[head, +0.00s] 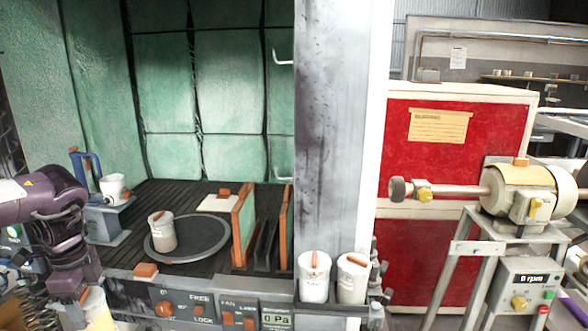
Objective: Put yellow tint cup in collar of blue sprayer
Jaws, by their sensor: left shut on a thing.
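My left gripper (80,290) points down at the lower left, below its purple wrist. It is shut on a pale cup with yellow on it (97,307), which I take for the yellow tint cup; the grip is partly hidden. The blue sprayer (88,166) stands up and to the right of the gripper, on a grey stand (106,238) at the booth's left side. A white cup (113,187) sits at the sprayer's right; I cannot tell whether it is in a collar. My right gripper is not in view.
Two more white cups (315,280) stand by the booth's post (335,130). A control panel (210,304) runs along the front. A buffing machine (522,192) stands right.

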